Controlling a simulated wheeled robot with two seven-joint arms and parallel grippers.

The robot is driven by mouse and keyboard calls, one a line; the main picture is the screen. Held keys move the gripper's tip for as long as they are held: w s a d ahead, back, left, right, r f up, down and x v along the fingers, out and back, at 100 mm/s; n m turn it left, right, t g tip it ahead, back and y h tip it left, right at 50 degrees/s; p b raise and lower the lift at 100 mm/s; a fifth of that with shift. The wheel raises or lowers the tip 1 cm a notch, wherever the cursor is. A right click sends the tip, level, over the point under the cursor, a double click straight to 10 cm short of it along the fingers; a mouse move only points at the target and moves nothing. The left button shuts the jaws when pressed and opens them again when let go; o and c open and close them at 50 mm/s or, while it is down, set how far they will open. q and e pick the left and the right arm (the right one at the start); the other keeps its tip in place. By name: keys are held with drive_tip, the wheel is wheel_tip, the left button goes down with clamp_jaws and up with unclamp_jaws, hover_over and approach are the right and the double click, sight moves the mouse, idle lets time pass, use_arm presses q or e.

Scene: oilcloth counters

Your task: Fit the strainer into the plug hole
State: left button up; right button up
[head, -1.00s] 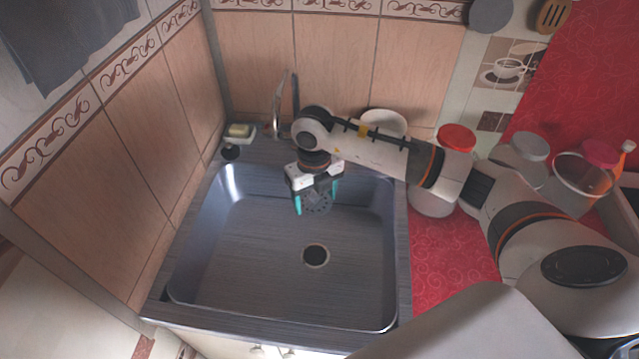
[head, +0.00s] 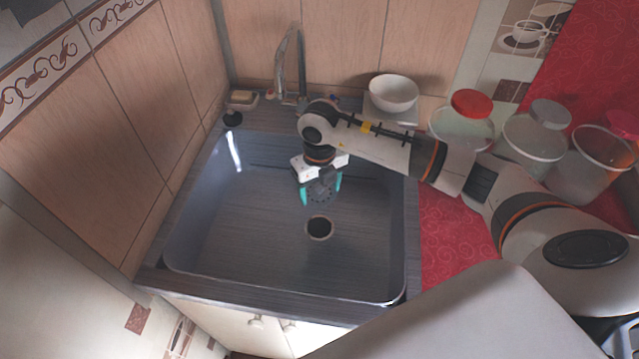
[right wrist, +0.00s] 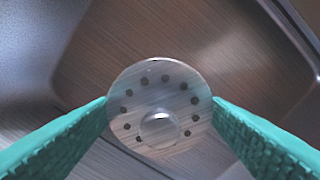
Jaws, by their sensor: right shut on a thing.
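The strainer (right wrist: 158,100) is a round, clear-looking disc with a ring of dark holes and a central knob. My right gripper (head: 321,196) is shut on the strainer, its teal fingers on opposite edges in the right wrist view. In the head view the strainer (head: 322,187) shows dark between the fingers, above the sink floor. The plug hole (head: 319,228) is a dark round opening with a pale rim in the sink floor. It is open and lies just in front of the gripper, apart from the strainer. My left gripper is not in view.
The grey sink (head: 240,250) has raised walls around the work area. A tap (head: 301,70), a soap dish (head: 243,99) and a white bowl (head: 394,92) stand behind it. Several jars, one with a red lid (head: 472,103), stand at right near my arm. The sink floor is otherwise clear.

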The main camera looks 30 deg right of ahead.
drive_tip(key=shift+f+b, duration=4.65)
drive_tip(key=shift+f, duration=2.05)
drive_tip(key=shift+f+b, duration=0.45)
drive_tip(key=shift+f, duration=0.1)
